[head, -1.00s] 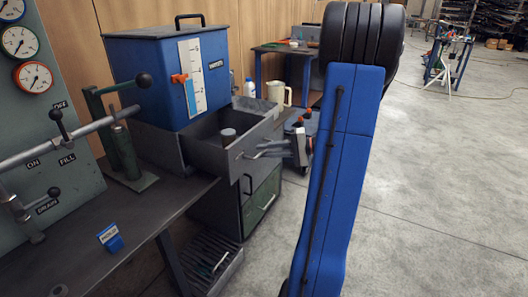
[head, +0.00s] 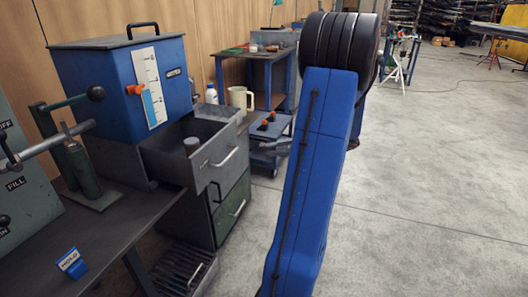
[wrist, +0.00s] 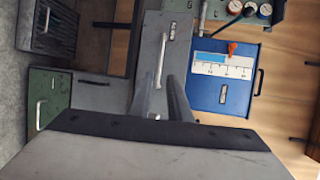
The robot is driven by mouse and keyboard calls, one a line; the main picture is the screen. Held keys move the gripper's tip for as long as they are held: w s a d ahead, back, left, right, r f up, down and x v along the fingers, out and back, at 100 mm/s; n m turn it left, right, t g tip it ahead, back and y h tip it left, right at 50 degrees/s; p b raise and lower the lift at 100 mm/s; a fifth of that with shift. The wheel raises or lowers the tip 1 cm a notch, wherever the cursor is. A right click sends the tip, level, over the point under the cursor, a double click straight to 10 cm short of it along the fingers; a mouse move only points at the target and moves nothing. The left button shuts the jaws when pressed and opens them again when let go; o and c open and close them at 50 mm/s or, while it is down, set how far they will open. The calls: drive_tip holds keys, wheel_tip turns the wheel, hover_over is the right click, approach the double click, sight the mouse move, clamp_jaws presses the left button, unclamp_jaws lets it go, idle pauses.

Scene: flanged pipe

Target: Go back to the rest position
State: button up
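My gripper (wrist: 161,85) shows in the wrist view with two grey fingers apart and nothing between them. In the head view my blue arm (head: 312,170) stands at the middle, and the gripper is not visible there.
The blue tank (head: 95,90) with a white gauge scale stands on the bench at left. A blue cart (head: 270,135) and a workbench (head: 255,55) are behind the drawer. Grey floor (head: 430,200) to the right is clear.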

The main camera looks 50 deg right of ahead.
drive_tip(key=shift+s+d+r, duration=0.1)
drive_tip(key=shift+s+d, duration=0.15)
idle(0.5)
drive_tip(key=w+a+n+g+h, duration=0.3)
drive_tip(key=a+g, duration=0.6)
drive_tip(key=a, duration=1.3)
drive_tip(key=s+a+n+t+h, duration=0.2)
drive_tip(key=s+a+n+h, duration=0.5)
drive_tip(key=s+a, duration=0.5)
drive_tip(key=shift+a+f+h, duration=0.35)
drive_tip(key=shift+a+h, duration=0.15)
drive_tip(key=shift+a, duration=0.75)
